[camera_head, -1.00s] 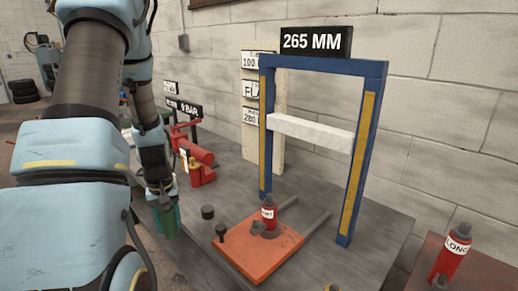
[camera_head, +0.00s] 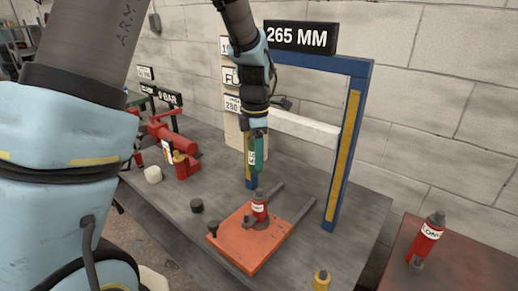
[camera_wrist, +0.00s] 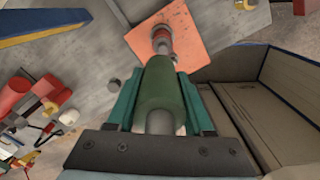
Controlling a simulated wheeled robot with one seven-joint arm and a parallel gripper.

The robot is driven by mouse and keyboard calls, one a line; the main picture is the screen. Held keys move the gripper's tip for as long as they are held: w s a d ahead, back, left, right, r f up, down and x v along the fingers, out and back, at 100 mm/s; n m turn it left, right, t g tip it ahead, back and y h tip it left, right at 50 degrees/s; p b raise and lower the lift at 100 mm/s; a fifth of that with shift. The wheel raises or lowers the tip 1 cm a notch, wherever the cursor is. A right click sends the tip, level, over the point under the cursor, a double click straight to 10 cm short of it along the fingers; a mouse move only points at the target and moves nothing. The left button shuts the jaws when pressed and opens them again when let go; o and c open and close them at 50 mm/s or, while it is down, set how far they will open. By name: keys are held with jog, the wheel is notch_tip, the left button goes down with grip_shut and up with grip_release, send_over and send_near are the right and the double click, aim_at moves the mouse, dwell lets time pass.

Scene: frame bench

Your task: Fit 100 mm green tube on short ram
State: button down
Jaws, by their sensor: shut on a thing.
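My gripper (camera_head: 257,140) is shut on the green tube (camera_head: 260,158) and holds it upright in the air. The short ram (camera_head: 259,208), a small red cylinder with a white label and grey top, stands on the orange plate (camera_head: 245,255). The tube is above the ram, with a gap between them in the head view. In the wrist view the tube (camera_wrist: 165,85) lies between the two teal fingers, and its far end overlaps part of the ram (camera_wrist: 162,42). Exact alignment cannot be told.
A blue frame (camera_head: 340,170) with a white crossbar (camera_head: 305,127) and a 265 MM sign stands just behind. A long red ram (camera_head: 427,243) is at right. A red pump (camera_head: 178,150) and a black knob (camera_head: 197,206) are at left.

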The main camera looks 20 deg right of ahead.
jog(key=shift+s+d+r+n, duration=0.3)
jog(key=shift+d, duration=0.05)
dwell(0.3)
jog(key=b, duration=0.3)
send_over(259, 190)
jog(key=shift+d+f, duration=0.1)
jog(key=shift+f, duration=2.8)
jog(key=shift+p, duration=0.75)
jog(key=shift+f+b, duration=1)
jog(key=shift+f, duration=1)
jog(key=shift+c, duration=1)
grip_release()
